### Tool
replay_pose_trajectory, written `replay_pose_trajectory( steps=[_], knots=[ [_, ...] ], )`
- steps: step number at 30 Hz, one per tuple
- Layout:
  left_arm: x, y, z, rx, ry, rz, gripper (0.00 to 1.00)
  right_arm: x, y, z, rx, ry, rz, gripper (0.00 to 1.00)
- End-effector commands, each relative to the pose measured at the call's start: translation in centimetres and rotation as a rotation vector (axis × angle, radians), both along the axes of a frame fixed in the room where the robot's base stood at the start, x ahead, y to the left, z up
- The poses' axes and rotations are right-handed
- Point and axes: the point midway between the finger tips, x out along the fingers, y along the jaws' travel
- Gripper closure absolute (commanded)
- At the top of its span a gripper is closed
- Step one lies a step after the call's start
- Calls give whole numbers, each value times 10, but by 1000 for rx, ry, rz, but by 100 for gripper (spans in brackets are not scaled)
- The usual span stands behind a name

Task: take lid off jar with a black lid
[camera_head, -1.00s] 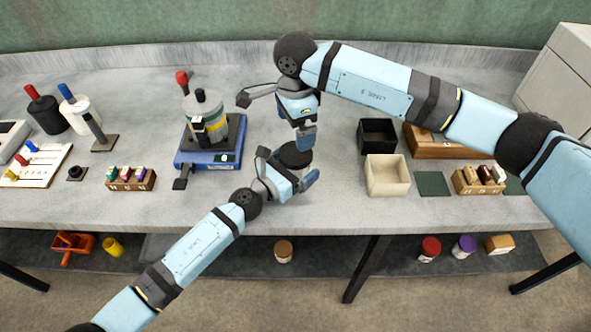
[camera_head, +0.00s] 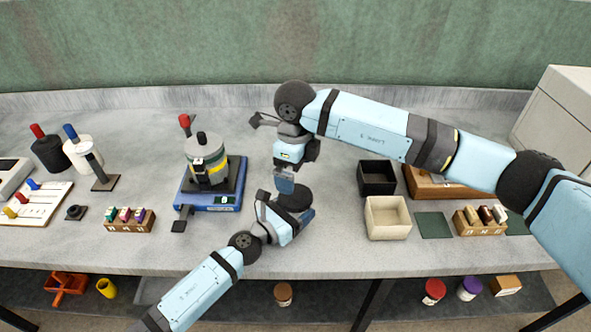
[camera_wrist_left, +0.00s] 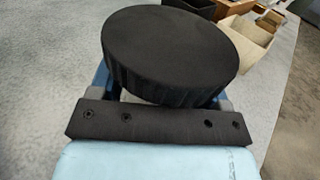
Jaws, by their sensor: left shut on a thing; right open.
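The jar's round black lid (camera_head: 295,197) shows near the middle of the bench in the head view. It fills the upper middle of the left wrist view (camera_wrist_left: 170,45). The jar body under it is mostly hidden by the lid and my left gripper. My left gripper (camera_head: 292,222) is shut on the jar from the front; its blue fingers show low on both sides of the lid in the wrist view. My right gripper (camera_head: 286,184) is open and points down over the lid's back left edge. Whether it touches the lid, I cannot tell.
Left of the grippers stands a blue device (camera_head: 212,203) with a jar on it. To the right are a black box (camera_head: 377,177), a beige box (camera_head: 388,218) and a wooden tray (camera_head: 425,185).

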Motion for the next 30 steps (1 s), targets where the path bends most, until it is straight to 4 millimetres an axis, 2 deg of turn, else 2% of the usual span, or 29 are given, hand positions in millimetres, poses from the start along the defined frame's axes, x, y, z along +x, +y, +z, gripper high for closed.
replay_pose_trajectory(
  steps=[21, 25, 30],
  knots=[
    [0, 0, 0, 0, 0, 0, 96, 0, -1, 0, 1, 1, -1556, 0],
    [0, 0, 0, 0, 0, 0, 96, 0, -1, 0, 1, 1, -1758, 0],
    [0, 0, 0, 0, 0, 0, 96, 0, -1, -1, 1, 1, -1904, 0]
  ],
)
